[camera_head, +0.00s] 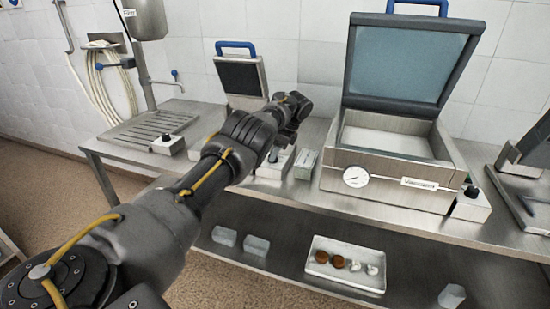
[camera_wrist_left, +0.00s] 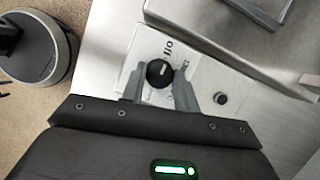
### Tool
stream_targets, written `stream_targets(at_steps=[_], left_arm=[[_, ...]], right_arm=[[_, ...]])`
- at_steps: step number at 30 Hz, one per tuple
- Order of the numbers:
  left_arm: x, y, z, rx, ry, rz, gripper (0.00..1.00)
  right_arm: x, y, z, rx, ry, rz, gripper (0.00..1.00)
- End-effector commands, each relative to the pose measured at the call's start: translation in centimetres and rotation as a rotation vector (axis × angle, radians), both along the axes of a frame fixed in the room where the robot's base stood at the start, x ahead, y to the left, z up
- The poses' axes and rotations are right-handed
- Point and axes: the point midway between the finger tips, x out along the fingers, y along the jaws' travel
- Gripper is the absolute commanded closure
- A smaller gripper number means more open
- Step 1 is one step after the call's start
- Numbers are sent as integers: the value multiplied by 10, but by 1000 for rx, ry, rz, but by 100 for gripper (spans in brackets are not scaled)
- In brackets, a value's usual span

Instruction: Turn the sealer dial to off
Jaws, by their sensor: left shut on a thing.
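The sealer (camera_head: 241,78) stands at the back of the steel counter, its dark plate raised under a blue handle. Its dial (camera_wrist_left: 158,73) is a round black knob with a pale mark, on a white label with OFF printed beside it. My left gripper (camera_wrist_left: 160,87) has one finger on each side of the dial and is shut on it. In the head view my left arm reaches across to the sealer's front, and the wrist and arm hide most of the dial area. My right gripper is not in view.
A second small black knob (camera_wrist_left: 220,98) sits right of the dial. A large machine with an open glass lid (camera_head: 408,62) and a round gauge (camera_head: 355,177) stands to the right. A sink drainer (camera_head: 150,127) is to the left. A white tray (camera_head: 345,278) lies on the lower shelf.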

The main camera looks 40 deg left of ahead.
Motion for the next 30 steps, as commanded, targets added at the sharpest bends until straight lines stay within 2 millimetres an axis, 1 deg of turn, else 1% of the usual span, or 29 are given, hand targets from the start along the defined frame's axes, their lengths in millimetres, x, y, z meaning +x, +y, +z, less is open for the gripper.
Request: stream_targets(at_steps=[3,15,16,21,30], left_arm=[[0,1,0,1,0,16,92],[0,1,1,2,-1,22,92],[0,1,1,2,-1,22,68],[0,1,1,2,-1,21,48],[0,0,1,2,-1,19,48]], right_arm=[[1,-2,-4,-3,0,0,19],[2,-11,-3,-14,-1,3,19],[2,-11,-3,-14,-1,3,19],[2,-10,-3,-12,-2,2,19],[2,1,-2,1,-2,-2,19]])
